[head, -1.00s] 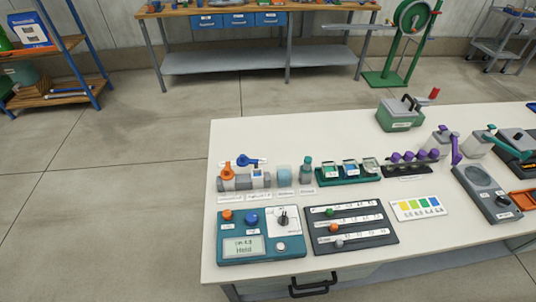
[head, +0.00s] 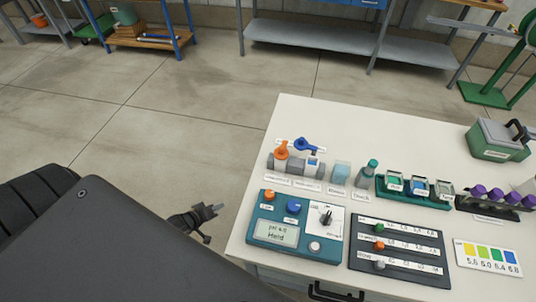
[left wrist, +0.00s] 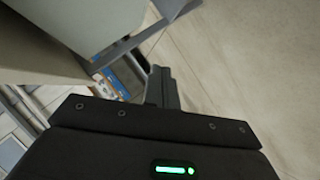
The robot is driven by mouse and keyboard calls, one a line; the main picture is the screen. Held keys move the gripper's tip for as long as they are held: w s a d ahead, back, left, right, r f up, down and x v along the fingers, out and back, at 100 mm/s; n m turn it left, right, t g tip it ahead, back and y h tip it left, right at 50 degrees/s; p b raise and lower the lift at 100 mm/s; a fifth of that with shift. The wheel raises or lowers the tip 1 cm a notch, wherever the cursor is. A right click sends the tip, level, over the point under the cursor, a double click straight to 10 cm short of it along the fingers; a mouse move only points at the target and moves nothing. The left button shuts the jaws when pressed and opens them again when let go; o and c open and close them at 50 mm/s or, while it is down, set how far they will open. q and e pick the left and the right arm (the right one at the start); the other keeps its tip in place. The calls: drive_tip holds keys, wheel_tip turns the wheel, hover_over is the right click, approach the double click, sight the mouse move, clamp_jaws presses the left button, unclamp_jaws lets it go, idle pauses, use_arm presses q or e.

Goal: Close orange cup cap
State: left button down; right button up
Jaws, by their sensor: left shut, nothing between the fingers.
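An orange part (head: 281,152), perhaps the orange cup cap, stands at the left end of the back row on the white table, above a grey block. Its narrow end points up; I cannot tell if it is open. A blue part (head: 305,146) of similar shape sits just right of it. An orange round piece (head: 268,195) also shows on the teal meter. My left gripper (head: 212,211) is shut and empty, beyond the table's left edge and left of the meter. It also shows in the left wrist view (left wrist: 163,86). My right gripper is not in view.
The teal meter (head: 294,252) stands at the front left of the table, with a dark slider panel (head: 368,260) beside it. A teal-capped bottle (head: 367,175) and a green tray of jars (head: 410,202) stand to the right. Floor lies open to the left.

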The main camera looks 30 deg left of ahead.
use_arm(q)
drive_tip(key=w+r+n+t+h+b, duration=0.1)
drive_tip(key=w+r+t+h, duration=0.15)
drive_tip(key=r, duration=0.45)
drive_tip(key=w+r+n+t+h, duration=0.1)
drive_tip(key=w+r, duration=0.2)
drive_tip(key=r, duration=0.3)
drive_tip(key=n+h, duration=0.1)
drive_tip(key=h, duration=0.3)
approach(281, 151)
drive_tip(key=s+a, duration=0.2)
drive_tip(key=a, duration=0.5)
drive_tip(key=x, duration=0.8)
drive_tip(key=shift+w+p, duration=0.3)
drive_tip(key=d, duration=0.1)
drive_tip(key=w+d+p, duration=0.1)
drive_tip(key=d, duration=0.1)
drive_tip(key=shift+w+d+f, duration=0.1)
drive_tip(key=shift+d, duration=0.5)
drive_tip(key=shift+w+d+f, duration=0.1)
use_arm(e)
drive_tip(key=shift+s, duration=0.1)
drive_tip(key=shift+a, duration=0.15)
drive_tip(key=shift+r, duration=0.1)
